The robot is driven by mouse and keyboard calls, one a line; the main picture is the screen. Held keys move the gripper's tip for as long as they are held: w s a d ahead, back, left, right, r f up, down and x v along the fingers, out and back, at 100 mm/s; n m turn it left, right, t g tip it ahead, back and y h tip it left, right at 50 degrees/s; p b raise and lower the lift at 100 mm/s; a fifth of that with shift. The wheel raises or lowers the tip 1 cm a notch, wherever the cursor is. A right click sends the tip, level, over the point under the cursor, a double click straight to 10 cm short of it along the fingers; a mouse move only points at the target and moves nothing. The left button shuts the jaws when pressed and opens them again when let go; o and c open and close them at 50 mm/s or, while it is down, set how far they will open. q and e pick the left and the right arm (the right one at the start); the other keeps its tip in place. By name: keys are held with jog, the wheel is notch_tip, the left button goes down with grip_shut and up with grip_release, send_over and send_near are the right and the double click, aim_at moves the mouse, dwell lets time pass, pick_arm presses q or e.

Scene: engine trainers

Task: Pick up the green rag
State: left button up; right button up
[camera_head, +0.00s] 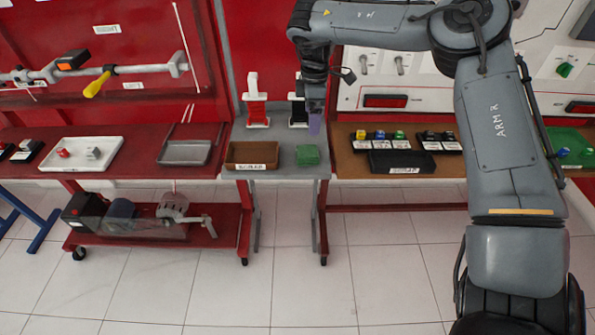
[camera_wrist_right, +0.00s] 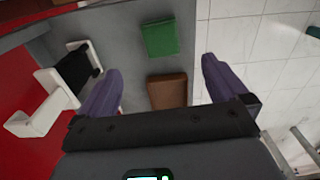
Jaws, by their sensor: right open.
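The green rag (camera_head: 307,155) lies folded on the grey table (camera_head: 290,173), right of the brown tray. It also shows in the right wrist view (camera_wrist_right: 160,38), near the top middle. My right gripper (camera_head: 315,122) hangs above the table near the rag, behind and slightly right of it in the head view. In the right wrist view its two purple fingers (camera_wrist_right: 162,85) are wide apart, with nothing between them in contact. The rag appears beyond the fingertips, apart from them. My left gripper is in neither view.
A brown tray (camera_head: 252,154) sits beside the rag. Two upright bottle-like items, one red and white (camera_head: 256,105) and one black and white (camera_head: 298,112), stand at the table's back. A black tray (camera_head: 400,162) and small parts lie on the right bench. The floor in front is clear.

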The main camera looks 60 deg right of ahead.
jog(key=f, duration=0.1)
jog(key=b, duration=0.4)
send_over(307, 151)
jog(key=f, duration=0.6)
jog(key=shift+s+d+f, duration=0.15)
jog(key=shift+d+f, duration=0.1)
jog(key=shift+f, duration=0.1)
jog(key=f+b, duration=0.2)
jog(key=f, duration=0.1)
jog(key=f+b, duration=0.1)
jog(key=f, duration=0.1)
jog(key=shift+a+f, duration=0.1)
jog(key=shift+a, duration=0.2)
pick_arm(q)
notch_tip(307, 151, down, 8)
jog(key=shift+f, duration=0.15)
pick_arm(e)
jog(key=shift+c, duration=0.3)
jog(key=c, duration=1)
jog(key=shift+c, duration=0.2)
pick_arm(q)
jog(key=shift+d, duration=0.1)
pick_arm(e)
jog(key=shift+r, duration=0.2)
